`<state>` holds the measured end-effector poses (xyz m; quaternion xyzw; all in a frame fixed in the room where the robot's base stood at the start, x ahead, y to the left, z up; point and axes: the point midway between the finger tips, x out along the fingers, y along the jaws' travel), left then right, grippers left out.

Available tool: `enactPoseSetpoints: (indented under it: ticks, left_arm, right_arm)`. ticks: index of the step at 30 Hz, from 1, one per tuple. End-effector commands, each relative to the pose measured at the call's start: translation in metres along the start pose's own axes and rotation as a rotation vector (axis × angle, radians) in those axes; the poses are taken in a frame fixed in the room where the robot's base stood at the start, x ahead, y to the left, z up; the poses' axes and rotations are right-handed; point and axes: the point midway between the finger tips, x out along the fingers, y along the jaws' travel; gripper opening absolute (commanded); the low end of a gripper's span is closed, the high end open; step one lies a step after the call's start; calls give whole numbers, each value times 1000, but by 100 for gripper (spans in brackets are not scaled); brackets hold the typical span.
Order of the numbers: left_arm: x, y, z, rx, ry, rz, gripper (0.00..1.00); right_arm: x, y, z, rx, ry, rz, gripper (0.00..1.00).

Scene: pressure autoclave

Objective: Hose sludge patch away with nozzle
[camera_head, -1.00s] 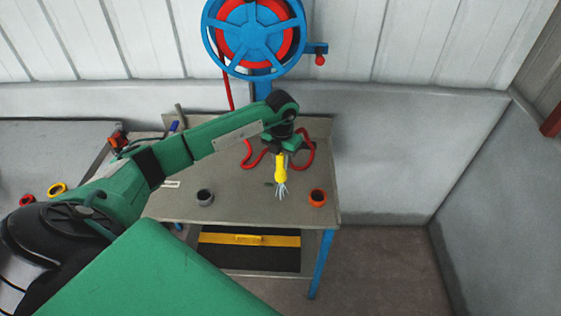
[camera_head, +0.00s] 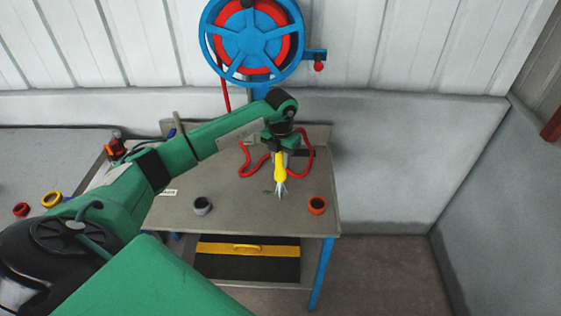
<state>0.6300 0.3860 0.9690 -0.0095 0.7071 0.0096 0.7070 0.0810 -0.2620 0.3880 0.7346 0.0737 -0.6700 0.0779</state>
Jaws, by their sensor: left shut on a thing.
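My left gripper (camera_head: 281,150) is shut on the yellow nozzle (camera_head: 281,168) above the middle of the grey bench. The nozzle points down, and a pale water spray (camera_head: 281,189) comes from its tip toward the bench top. A red hose (camera_head: 252,165) loops on both sides of the gripper. A small dark greenish spot (camera_head: 267,192), perhaps the sludge patch, lies just left of the spray; it is too small to tell how much is there. My right gripper is not in view.
The bench (camera_head: 235,215) holds a grey ring (camera_head: 202,206) left of the nozzle and an orange ring (camera_head: 317,205) to its right. A blue hose reel (camera_head: 252,40) stands behind. A black case with a yellow band (camera_head: 247,249) is below. Yellow (camera_head: 52,200) and red (camera_head: 21,209) rings lie far left.

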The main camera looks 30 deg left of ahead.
Motion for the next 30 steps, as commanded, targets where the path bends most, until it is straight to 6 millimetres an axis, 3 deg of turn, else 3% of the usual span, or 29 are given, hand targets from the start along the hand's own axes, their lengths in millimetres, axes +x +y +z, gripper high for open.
enactPoseSetpoints:
  ticks: [5, 30]
  left_arm:
    - [0, 3, 6, 0, -1, -1, 0]
    - [-1, 30, -10, -1, -1, 0, 0]
  right_arm:
    - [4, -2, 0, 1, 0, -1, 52]
    - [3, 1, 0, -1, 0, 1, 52]
